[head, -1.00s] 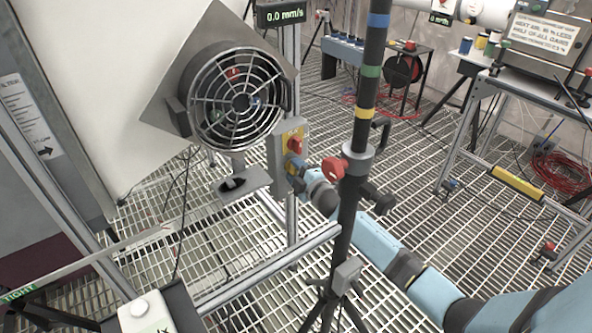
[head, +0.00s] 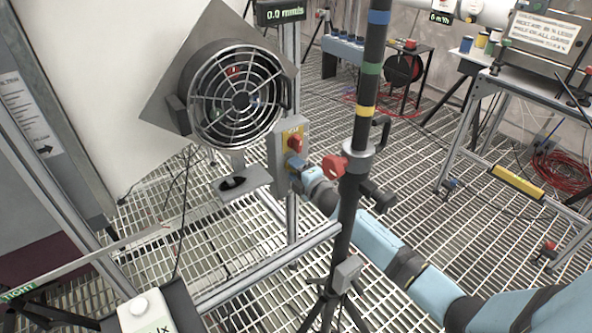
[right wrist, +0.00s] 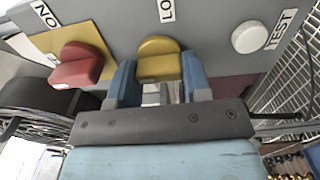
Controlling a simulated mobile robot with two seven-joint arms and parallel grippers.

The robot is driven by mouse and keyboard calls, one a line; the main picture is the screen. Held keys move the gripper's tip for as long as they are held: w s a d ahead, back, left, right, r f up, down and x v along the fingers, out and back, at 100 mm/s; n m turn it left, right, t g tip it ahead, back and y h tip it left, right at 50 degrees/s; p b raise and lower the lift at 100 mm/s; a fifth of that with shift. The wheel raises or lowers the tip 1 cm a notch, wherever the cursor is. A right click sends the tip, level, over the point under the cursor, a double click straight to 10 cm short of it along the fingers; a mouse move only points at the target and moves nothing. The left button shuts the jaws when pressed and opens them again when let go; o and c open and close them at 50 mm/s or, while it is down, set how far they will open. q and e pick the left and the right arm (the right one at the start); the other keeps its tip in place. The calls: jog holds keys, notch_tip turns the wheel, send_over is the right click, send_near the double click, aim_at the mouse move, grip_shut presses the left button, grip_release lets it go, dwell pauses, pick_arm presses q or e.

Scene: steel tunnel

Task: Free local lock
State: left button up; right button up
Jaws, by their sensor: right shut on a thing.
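A grey switch box (head: 279,158) is mounted on the frame beside the fan in the head view. In the right wrist view its panel (right wrist: 205,30) carries a yellow knob (right wrist: 159,57) below a partly cut-off label starting "LO". My right gripper (right wrist: 158,80) is shut on the yellow knob, with one blue finger on each side. A red knob (right wrist: 77,65) sits to the left, and a white button (right wrist: 248,37) beside a TEST label sits to the right. In the head view my right gripper (head: 298,167) hides the yellow knob; the red knob (head: 296,143) shows above. My left gripper is not in view.
A dark pole with coloured bands (head: 370,70) and a red clamp lever (head: 335,167) stands in front of my right arm. The round caged fan (head: 238,98) is left of the box. A metal rail (head: 270,268) crosses below. Open grating floor lies to the right.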

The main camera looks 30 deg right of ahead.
jog(key=o, duration=0.9)
pick_arm(q)
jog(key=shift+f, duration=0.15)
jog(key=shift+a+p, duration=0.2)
jog(key=shift+p, duration=0.7)
pick_arm(e)
jog(key=s, duration=0.4)
jog(key=s+d, duration=0.1)
jog(key=s, duration=0.4)
jog(key=s+d, duration=0.1)
jog(key=s, duration=0.3)
jog(key=shift+s, duration=0.3)
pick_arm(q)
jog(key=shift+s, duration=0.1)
